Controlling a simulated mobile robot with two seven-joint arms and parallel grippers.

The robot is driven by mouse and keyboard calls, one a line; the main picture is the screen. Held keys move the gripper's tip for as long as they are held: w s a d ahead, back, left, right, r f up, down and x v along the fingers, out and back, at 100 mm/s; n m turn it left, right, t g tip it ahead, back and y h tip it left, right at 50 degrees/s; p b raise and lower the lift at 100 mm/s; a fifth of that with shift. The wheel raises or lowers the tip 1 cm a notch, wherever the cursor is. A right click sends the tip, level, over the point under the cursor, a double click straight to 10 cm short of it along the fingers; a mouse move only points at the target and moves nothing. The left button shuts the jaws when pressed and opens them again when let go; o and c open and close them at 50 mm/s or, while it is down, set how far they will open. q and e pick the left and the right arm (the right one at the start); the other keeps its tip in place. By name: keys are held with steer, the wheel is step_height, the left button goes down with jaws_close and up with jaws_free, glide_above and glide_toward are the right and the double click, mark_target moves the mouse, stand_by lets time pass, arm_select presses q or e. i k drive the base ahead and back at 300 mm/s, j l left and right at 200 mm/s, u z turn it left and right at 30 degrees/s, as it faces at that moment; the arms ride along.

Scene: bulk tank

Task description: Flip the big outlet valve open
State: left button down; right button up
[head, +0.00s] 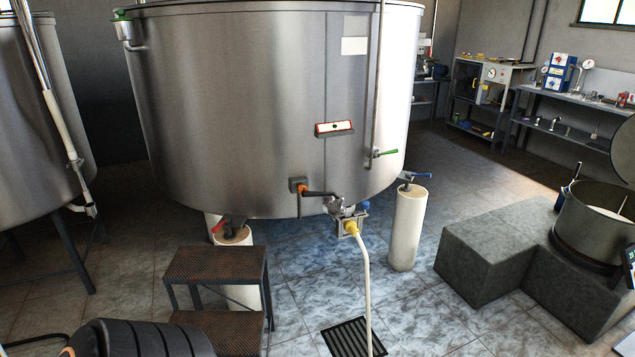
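The big steel tank (240,110) fills the middle of the head view. At its lower front sits a metal outlet valve (341,208). A dark bar (320,194), perhaps its lever, runs roughly level to the left of it. A yellow fitting (350,228) below the valve joins a pale hose (366,280) that hangs to the floor. A blue part (364,205) is at the valve's right. Whether the valve is open or shut is too small to tell. Neither of my grippers is in view.
Smaller handles show: green (386,153) on the tank, red (220,226) and blue (416,175) by the white legs (407,230). A brown step stool (215,264) stands front left. A floor drain (352,338) lies below; grey blocks (500,260) stand right. Tiled floor between is clear.

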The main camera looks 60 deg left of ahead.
mark_target(318, 194)
steer(key=i+u, duration=0.4)
steer(key=i, duration=0.2)
steer(key=i+l+u, duration=0.1)
steer(key=i+u, duration=0.25)
steer(key=i, duration=0.25)
steer(key=i+j+u, duration=0.35)
steer(key=i, duration=0.2)
steer(key=i+u, duration=0.35)
steer(key=i, duration=0.2)
steer(key=i+j+u, duration=0.1)
steer(key=i+j, duration=0.35)
